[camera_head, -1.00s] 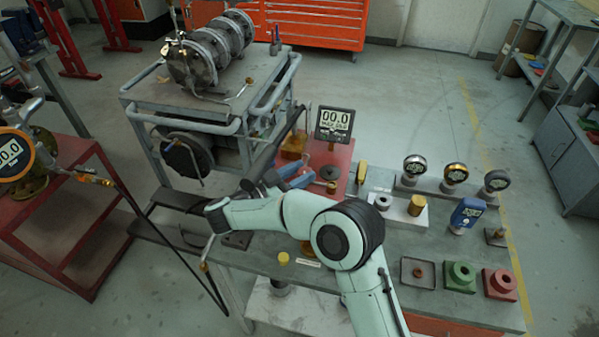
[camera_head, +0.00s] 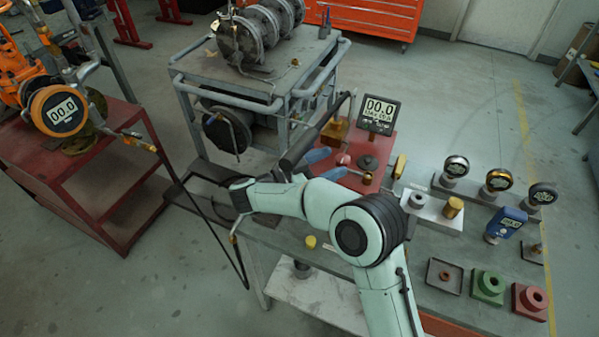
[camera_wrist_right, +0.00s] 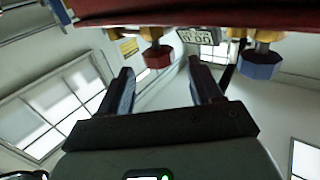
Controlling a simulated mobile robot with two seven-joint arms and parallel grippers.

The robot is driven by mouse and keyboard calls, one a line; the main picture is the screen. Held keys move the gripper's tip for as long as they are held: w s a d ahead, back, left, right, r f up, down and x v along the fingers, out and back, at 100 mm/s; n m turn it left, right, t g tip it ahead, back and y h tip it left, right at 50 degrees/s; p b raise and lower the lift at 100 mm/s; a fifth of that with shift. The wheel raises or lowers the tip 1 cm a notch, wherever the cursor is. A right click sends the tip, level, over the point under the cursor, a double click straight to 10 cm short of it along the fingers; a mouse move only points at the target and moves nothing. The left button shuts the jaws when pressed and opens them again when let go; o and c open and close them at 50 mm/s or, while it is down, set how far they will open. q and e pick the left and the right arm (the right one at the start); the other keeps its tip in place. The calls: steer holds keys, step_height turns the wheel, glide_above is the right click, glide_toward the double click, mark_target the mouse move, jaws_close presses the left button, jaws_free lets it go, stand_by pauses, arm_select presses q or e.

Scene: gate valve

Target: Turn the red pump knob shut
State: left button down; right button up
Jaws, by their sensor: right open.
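The red pump knob (camera_head: 343,159) is small and sits at the left side of the red pump (camera_head: 384,150) on the workbench. It also shows in the right wrist view (camera_wrist_right: 157,57), on a brass stem hanging from the upper edge of that picture. My right gripper (camera_head: 335,162) is open and empty. Its two bluish fingers point toward the knob, which appears ahead of and between them in the wrist view. I see no contact, and the exact gap is hard to tell. A blue knob (camera_wrist_right: 260,65) lies right of the red one there. My left gripper is out of view.
A pump display (camera_head: 380,113) reads 00.0 behind the knob. A dark lever handle (camera_head: 325,127) rises close beside my fingers. Several gauges, a blue meter (camera_head: 505,225) and green (camera_head: 487,287) and red blocks (camera_head: 530,300) stand on the bench's right side.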

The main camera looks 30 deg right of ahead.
arm_select(q)
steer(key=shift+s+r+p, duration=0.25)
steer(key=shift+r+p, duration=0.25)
steer(key=shift+p, duration=0.1)
arm_select(e)
steer(key=a, duration=1)
steer(key=shift+a, duration=0.3)
steer(key=shift+r, duration=0.1)
